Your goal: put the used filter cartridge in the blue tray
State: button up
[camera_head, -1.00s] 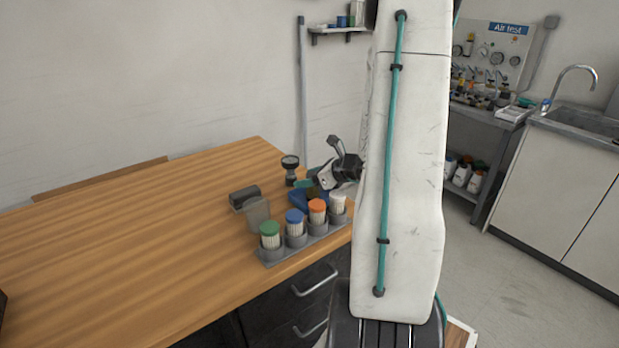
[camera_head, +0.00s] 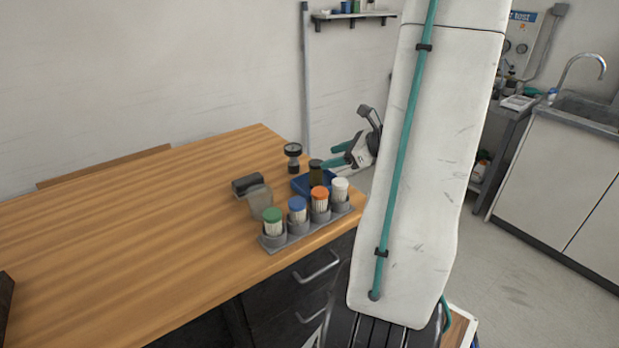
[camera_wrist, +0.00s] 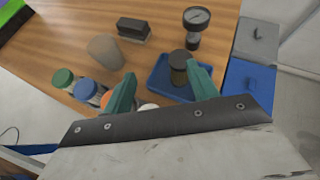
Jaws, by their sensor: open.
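The used filter cartridge, a dark brown-black cylinder (camera_wrist: 179,69), stands upright inside the blue tray (camera_wrist: 159,86) in the wrist view. In the head view the cartridge (camera_head: 316,173) shows behind the orange-capped filter, and the tray (camera_head: 300,185) is partly hidden by the row of capped filters. My gripper (camera_wrist: 160,75) is open, its two teal fingers apart with nothing between them. In the head view my gripper (camera_head: 333,156) is above and right of the cartridge, clear of it. The right finger overlaps the cartridge's edge in the wrist view.
A grey rack (camera_head: 303,236) holds filters with green, blue, orange and white caps along the table's front edge. A grey cup (camera_head: 260,201), a dark block (camera_head: 247,184) and a gauge (camera_head: 293,157) stand close by.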

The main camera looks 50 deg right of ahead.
jog(key=w+a+r+n+g+y, duration=0.1)
jog(key=a+r+n+g+y, duration=0.15)
jog(key=a+n, duration=0.65)
jog(key=w+a+r+n+g+y, duration=0.1)
jog(key=a+r+n+g, duration=0.35)
jog(key=a, duration=0.85)
jog(key=s+a+r+n+g+h, duration=0.1)
jog(key=s+a+n+h, duration=0.2)
jog(key=s+a+n, duration=0.2)
jog(key=s+a+r+n+g+h, duration=0.2)
jog(key=s+a+n, duration=0.3)
jog(key=s+n, duration=0.4)
jog(key=shift+a+r+n+h, duration=0.35)
jog(key=shift+n+h, duration=0.4)
jog(key=shift+n, duration=1.6)
jog(key=shift+a+f, duration=0.1)
